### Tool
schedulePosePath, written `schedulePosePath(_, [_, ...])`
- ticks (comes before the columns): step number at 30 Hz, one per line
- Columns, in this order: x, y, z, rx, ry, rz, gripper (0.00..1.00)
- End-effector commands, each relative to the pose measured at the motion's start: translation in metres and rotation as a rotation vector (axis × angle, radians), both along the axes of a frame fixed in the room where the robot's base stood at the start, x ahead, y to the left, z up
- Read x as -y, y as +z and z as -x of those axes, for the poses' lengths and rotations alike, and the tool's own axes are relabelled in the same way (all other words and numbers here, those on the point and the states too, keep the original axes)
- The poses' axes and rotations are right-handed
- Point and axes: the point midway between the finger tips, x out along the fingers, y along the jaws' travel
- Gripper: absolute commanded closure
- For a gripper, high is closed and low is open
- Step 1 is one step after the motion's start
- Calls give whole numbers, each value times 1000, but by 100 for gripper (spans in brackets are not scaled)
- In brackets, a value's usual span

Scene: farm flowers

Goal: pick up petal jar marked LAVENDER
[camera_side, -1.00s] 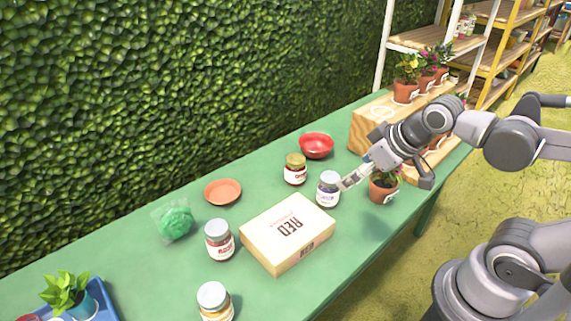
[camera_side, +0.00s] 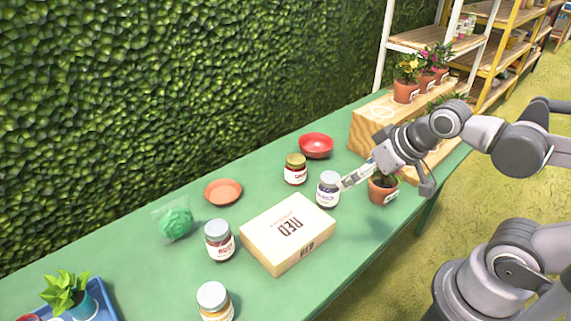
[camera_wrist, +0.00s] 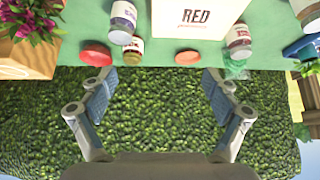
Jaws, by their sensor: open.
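The likely lavender jar (camera_side: 328,190), with a grey lid, purple-blue contents and a pale label, stands upright on the green table, right of the cardboard box. Its label is too small to read. In the wrist view, the jar (camera_wrist: 123,20) is at the top, left of centre. My gripper (camera_side: 347,183) is just right of the jar in the side view, its fingers pointing left toward it. I cannot tell whether they touch. In the wrist view my gripper (camera_wrist: 157,85) has its fingers wide apart with nothing between them.
The RED box (camera_side: 288,233) lies left of the jar. A red-label jar (camera_side: 295,169) and red bowl (camera_side: 316,146) stand behind. A potted plant (camera_side: 383,188) is close beside my gripper. Another jar (camera_side: 219,240) and a saucer (camera_side: 222,192) are farther left. A wooden riser (camera_side: 366,132) is behind right.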

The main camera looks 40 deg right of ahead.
Motion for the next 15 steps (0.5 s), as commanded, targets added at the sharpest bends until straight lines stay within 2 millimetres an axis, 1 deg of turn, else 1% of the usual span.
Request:
schedulePosePath(5, [0, 0, -1, -2, -3, -2, 12])
schedulePosePath(8, [2, 2, -5, -16, -36, -21, 12])
schedulePosePath(11, [6, 3, -14, -50, -116, -65, 12])
schedulePosePath(15, [16, 3, -34, -119, -290, -156, 12])
